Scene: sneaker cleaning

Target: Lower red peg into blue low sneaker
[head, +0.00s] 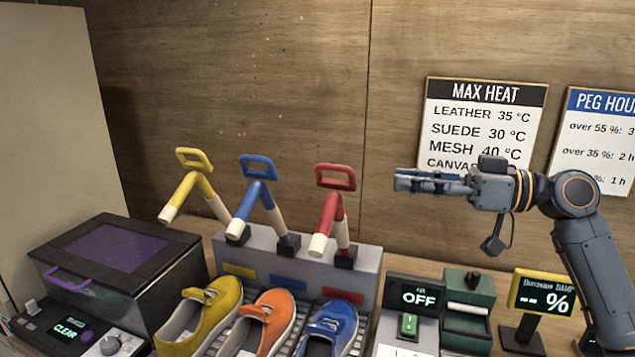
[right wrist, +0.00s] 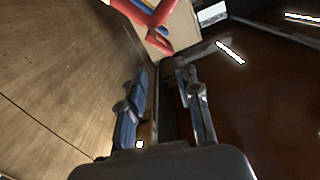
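The red peg (head: 331,213) stands tilted on the grey rack, with a red loop handle on top and pale lower ends. A red part of it also shows at the top of the right wrist view (right wrist: 150,14). The blue low sneaker (head: 330,322) is in front of the rack, below the red peg, partly cut off by the bottom edge. My right gripper (head: 408,180) is in the air to the right of the red handle, pointing left and apart from it. Its fingers are spread and empty in the right wrist view (right wrist: 165,105). My left gripper is not in view.
Yellow (head: 193,185) and blue (head: 258,195) pegs stand left on the rack (head: 368,272). Yellow (head: 205,315) and orange (head: 268,318) sneakers sit beside the blue one. A dark box (head: 115,265) stands left; an OFF display (head: 415,297) and green unit (head: 467,310) stand right.

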